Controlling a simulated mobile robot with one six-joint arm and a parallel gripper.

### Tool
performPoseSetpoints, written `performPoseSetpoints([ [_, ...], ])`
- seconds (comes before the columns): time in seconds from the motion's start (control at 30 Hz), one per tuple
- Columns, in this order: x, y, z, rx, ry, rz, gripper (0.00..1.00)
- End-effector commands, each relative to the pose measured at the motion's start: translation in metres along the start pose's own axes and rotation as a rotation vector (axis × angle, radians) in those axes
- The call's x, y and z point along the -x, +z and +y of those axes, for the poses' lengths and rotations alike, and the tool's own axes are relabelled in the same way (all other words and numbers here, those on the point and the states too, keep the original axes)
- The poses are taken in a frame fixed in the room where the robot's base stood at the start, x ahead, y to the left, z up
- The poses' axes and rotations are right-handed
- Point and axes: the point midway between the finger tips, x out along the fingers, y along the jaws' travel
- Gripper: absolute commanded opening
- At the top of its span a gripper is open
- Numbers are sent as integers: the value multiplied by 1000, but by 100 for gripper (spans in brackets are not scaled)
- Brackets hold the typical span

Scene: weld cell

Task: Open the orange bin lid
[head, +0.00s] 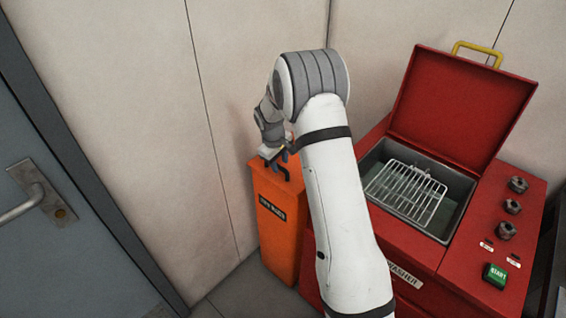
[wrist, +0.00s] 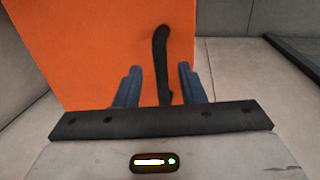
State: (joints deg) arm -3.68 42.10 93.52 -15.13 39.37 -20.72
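The orange bin (head: 281,238) stands against the wall, left of the red washer, with a dark label on its front. Its orange lid (wrist: 100,40) looks shut and fills much of the wrist view. A black bar handle (wrist: 160,50) rises from the lid; in the head view the handle (head: 284,173) is partly hidden by my gripper. My gripper (wrist: 160,68) is over the lid with its two blue fingers apart, one on each side of the handle. A gap shows between each finger and the handle. My gripper is small in the head view (head: 277,158).
The red washer (head: 408,270) stands right of the bin, its lid (head: 455,108) raised and a wire basket (head: 405,192) inside. My arm passes in front of the washer's left side. A grey door (head: 60,240) is at the left. Pale walls are close behind the bin.

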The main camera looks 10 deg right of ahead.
Motion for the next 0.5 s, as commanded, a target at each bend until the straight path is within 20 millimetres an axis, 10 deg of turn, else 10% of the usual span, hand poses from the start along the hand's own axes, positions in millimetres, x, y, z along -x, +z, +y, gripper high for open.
performPoseSetpoints([
  [0.5,-12,0,-1,1,0,1,29],
])
